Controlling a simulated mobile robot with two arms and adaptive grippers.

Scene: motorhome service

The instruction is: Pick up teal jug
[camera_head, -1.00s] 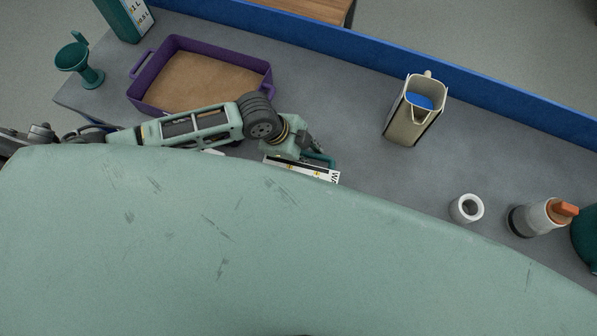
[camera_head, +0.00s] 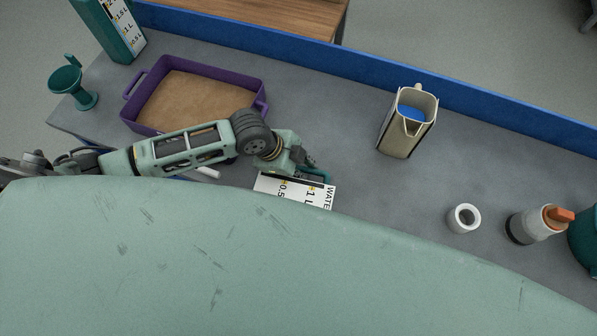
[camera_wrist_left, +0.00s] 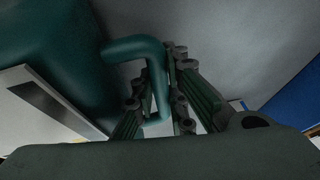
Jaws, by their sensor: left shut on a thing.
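The teal jug (camera_head: 294,190) is near the middle of the head view. It shows mainly its white label with volume marks and its teal handle; its lower part in the picture is hidden. My left gripper (camera_head: 314,168) is at this handle. In the left wrist view the jug's dark teal body (camera_wrist_left: 60,50) fills the upper left, and its bent handle (camera_wrist_left: 150,52) passes between the fingers of my left gripper (camera_wrist_left: 163,95), which are shut on it. Whether the jug touches the bench cannot be told. My right gripper is not in view.
A purple tray (camera_head: 146,83) lies behind my left arm. A teal funnel (camera_head: 72,84) and another teal labelled container (camera_head: 118,30) stand at left. A beige jug (camera_head: 397,138), a white ring (camera_head: 464,218) and an orange-topped bottle (camera_head: 535,224) stand at right. A blue rim (camera_head: 440,80) bounds the bench.

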